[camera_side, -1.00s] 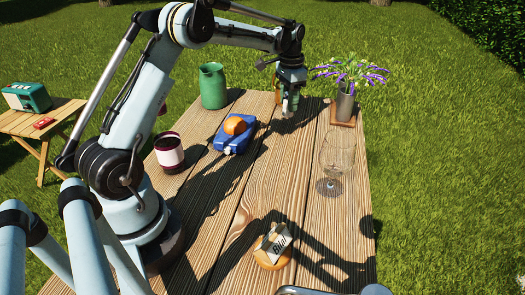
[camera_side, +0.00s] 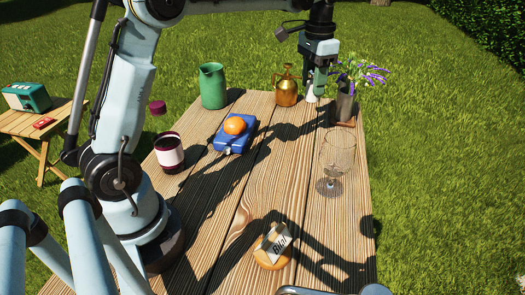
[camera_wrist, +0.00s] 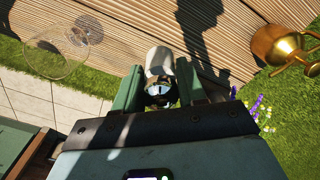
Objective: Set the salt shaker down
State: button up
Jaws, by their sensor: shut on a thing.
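The salt shaker (camera_wrist: 160,65) is a pale, silvery cylinder gripped between the two green fingers of my gripper (camera_wrist: 158,88) in the wrist view. In the side view, my gripper (camera_side: 318,88) is near the far end of the wooden table (camera_side: 205,215), between a brass can and a flower vase. A small whitish part of the shaker (camera_side: 311,95) shows beside the fingers. I cannot tell whether its base touches the table.
The brass can (camera_side: 286,88) stands close left of my gripper, the flower vase (camera_side: 345,103) close right. A clear wine glass (camera_side: 335,160) stands nearer. A green jug (camera_side: 212,87), a blue box (camera_side: 234,142) with an orange fruit (camera_side: 235,125) and a maroon-white cup (camera_side: 169,153) are left.

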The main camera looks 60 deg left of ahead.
jog(key=shift+d+r, duration=0.65)
jog(key=shift+r, duration=0.25)
jog(key=s+d, duration=0.4)
jog(key=d, duration=0.6)
jog(key=s+d, duration=0.4)
jog(key=d, duration=0.6)
jog(key=s+d, duration=1.1)
jog(key=s, duration=0.4)
jog(key=shift+w+a+f, duration=0.9)
jog(key=shift+w+f, duration=0.65)
jog(key=shift+f, duration=1.15)
jog(key=shift+w+a+f, duration=0.9)
jog(key=shift+w+f, duration=0.65)
jog(key=shift+f, duration=1.2)
jog(key=shift+w+a+f, duration=0.9)
jog(key=shift+w+f, duration=0.65)
jog(key=shift+f, duration=1.15)
jog(key=shift+f, duration=0.15)
